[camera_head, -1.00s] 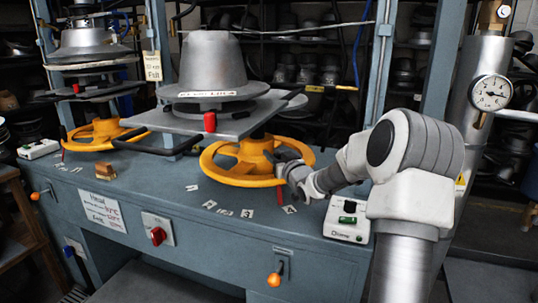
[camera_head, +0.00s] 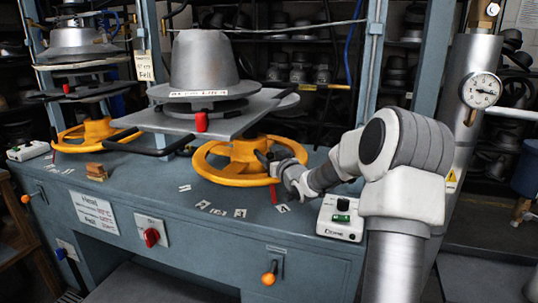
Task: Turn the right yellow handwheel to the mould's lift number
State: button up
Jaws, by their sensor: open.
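The right yellow handwheel (camera_head: 218,176) lies flat under a grey press plate on the blue bench. A grey hat-shaped mould (camera_head: 203,58) stands upright on the plate (camera_head: 195,122). Its white label (camera_head: 198,93) has a number too blurred to read. My gripper (camera_head: 271,166) is at the wheel's right rim, open, with its fingers close around or beside the rim; I cannot tell if they touch. Small white number tags (camera_head: 218,211) lie in an arc on the bench before the wheel. A red pointer (camera_head: 273,195) hangs below the rim near the rightmost tag (camera_head: 282,208).
A second yellow handwheel (camera_head: 70,140) and press stand at left. A white control box (camera_head: 341,217) with a green button sits right of the wheel, under my arm. A dark bar (camera_head: 155,147) juts from the press plate. A blue upright (camera_head: 375,60) stands behind.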

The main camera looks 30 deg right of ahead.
jog(key=shift+s, duration=0.1)
jog(key=s+p, duration=0.2)
jog(key=s, duration=1.5)
jog(key=shift+a+p, duration=0.2)
jog(key=shift+p, duration=0.15)
jog(key=shift+s, duration=0.1)
